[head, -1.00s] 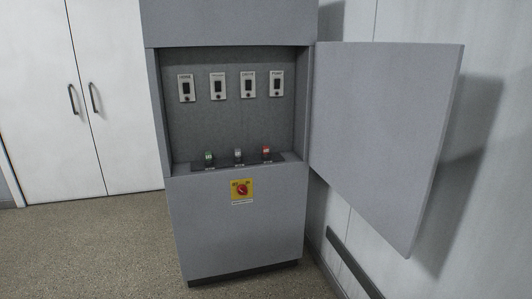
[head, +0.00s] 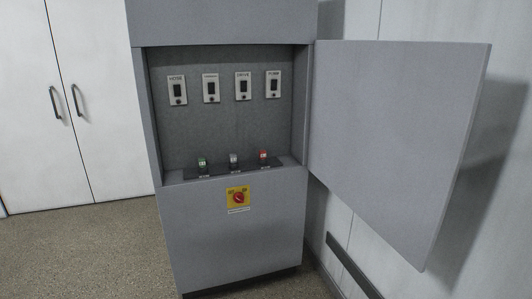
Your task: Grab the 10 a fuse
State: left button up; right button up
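Three small fuses stand in a row on the dark ledge (head: 220,174) inside the open grey cabinet (head: 232,245): a green fuse (head: 202,162) at left, a grey-white fuse (head: 233,160) in the middle and a red fuse (head: 263,156) at right. Small labels lie in front of them, too small to read, so I cannot tell which one is 10 A. Neither of my grippers shows in the head view.
Several fuse holders, including the Drive holder (head: 243,86), line the cabinet's back panel. A red rotary switch on a yellow plate (head: 238,198) sits below the ledge. The open cabinet door (head: 395,140) sticks out at right. Floor (head: 90,255) is clear at front left.

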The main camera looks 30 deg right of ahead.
aim_at(262, 154)
jog(key=i+j+z, duration=0.15)
jog(key=i, duration=0.35)
jog(key=i+z, duration=0.15)
jog(key=i, duration=0.3)
jog(key=i+j+z, duration=0.15)
jog(key=i, duration=0.35)
jog(key=i+j+z, duration=0.15)
jog(key=i+j, duration=0.2)
jog(key=i+j+z, duration=0.15)
jog(key=i+j, duration=0.2)
jog(key=i, duration=0.2)
